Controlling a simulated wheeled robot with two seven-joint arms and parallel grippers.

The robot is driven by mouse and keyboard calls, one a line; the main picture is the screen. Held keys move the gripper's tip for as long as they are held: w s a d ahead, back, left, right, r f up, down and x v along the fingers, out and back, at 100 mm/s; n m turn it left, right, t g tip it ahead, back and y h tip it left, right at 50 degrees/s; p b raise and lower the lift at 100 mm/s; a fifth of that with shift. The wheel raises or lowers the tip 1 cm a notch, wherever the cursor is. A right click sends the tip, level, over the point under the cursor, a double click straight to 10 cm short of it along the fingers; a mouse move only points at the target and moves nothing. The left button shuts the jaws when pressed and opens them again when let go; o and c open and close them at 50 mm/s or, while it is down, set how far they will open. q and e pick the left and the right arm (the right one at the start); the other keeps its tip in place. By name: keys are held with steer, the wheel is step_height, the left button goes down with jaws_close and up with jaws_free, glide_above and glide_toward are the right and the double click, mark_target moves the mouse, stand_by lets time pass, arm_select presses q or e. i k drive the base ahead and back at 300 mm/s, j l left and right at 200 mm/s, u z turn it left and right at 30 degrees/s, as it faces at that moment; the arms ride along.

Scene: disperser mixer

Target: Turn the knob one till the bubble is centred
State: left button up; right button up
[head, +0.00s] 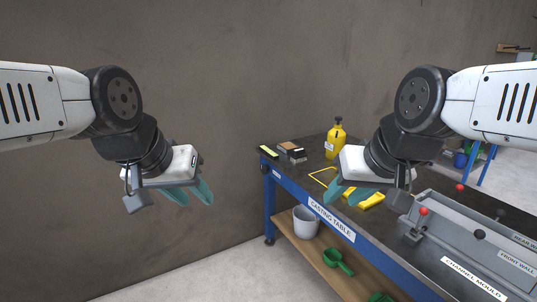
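The grey channel mould (472,272) lies on the casting table (285,180) at the lower right. Red knobs (423,211) and dark knobs (480,235) stand on it; I cannot tell which is knob one. No bubble can be made out. A small dark block with a yellow-green top (268,152) lies at the table's far left corner; it may be a level. My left gripper (197,202) is open and empty in front of the wall, left of the table. My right gripper (336,200) is open and empty above the table's front edge, left of the mould.
A yellow bottle (335,141), small blocks (291,148) and a yellow item (371,200), partly hidden by my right arm, are on the table. A grey bucket (306,222) and green scoop (338,262) stand on the lower shelf. The floor left of the table is clear.

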mark_target(264, 169)
steer(key=z, duration=0.4)
steer(key=i+j+z, duration=0.25)
steer(key=j+z, duration=0.25)
steer(key=i+j+z, duration=0.2)
steer(key=i+j, duration=0.15)
steer(key=j, duration=0.2)
steer(key=i+j+z, duration=0.1)
steer(key=j, duration=0.25)
steer(key=i+j, duration=0.25)
steer(key=j, duration=0.15)
steer(key=i+l, duration=0.1)
steer(key=i+l+z, duration=0.05)
